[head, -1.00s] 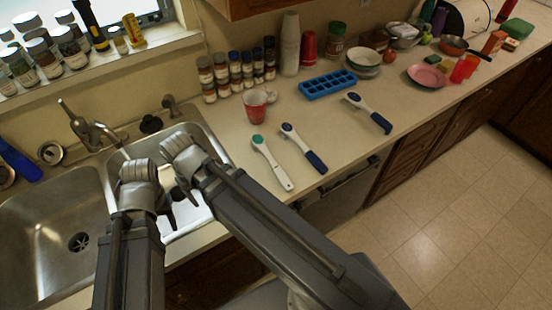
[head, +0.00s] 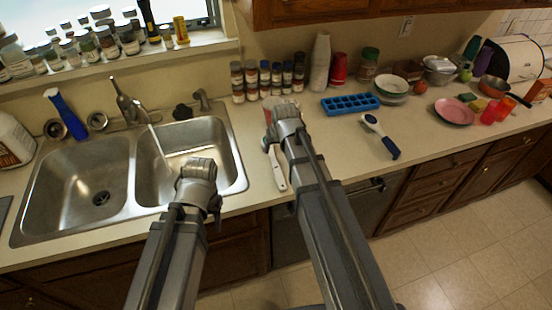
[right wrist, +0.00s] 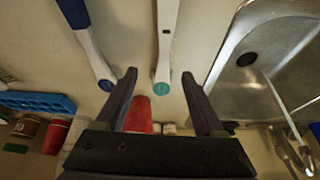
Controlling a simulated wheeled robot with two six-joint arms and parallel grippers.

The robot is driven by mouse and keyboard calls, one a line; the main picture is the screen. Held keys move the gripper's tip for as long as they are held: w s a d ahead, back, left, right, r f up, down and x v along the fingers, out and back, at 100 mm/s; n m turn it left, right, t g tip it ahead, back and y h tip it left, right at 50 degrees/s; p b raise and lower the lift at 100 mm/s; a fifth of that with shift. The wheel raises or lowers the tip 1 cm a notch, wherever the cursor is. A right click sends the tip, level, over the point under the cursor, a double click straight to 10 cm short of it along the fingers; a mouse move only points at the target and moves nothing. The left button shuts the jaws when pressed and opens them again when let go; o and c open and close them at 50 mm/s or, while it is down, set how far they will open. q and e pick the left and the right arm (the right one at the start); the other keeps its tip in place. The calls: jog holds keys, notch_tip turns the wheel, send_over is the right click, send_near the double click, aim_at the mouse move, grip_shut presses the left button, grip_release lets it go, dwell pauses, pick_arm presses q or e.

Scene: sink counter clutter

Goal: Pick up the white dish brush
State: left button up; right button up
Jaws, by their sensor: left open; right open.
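The white dish brush (head: 279,178) lies on the counter right of the sink, mostly hidden by my right arm in the head view. In the right wrist view its white handle (right wrist: 167,35) runs from the top edge to a teal round head. My right gripper (right wrist: 160,75) is open, with the teal head in view between its two fingers. I cannot tell the height or any contact. My left gripper (head: 214,208) is open and empty at the front edge of the right sink basin.
A blue-and-white brush (right wrist: 88,40) lies beside the white one. A red cup (right wrist: 140,114) stands near the teal head. Spice jars (head: 266,78) line the wall.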

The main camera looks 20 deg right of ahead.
aim_at(273, 158)
jog(key=shift+a+b+x, duration=0.2)
jog(key=shift+b+x, duration=1.55)
jog(key=shift+x, duration=0.2)
jog(key=shift+a+b+x, duration=0.2)
jog(key=shift+b+x, duration=1.55)
jog(key=shift+x, duration=0.25)
jog(key=shift+s, duration=0.2)
grip_shut()
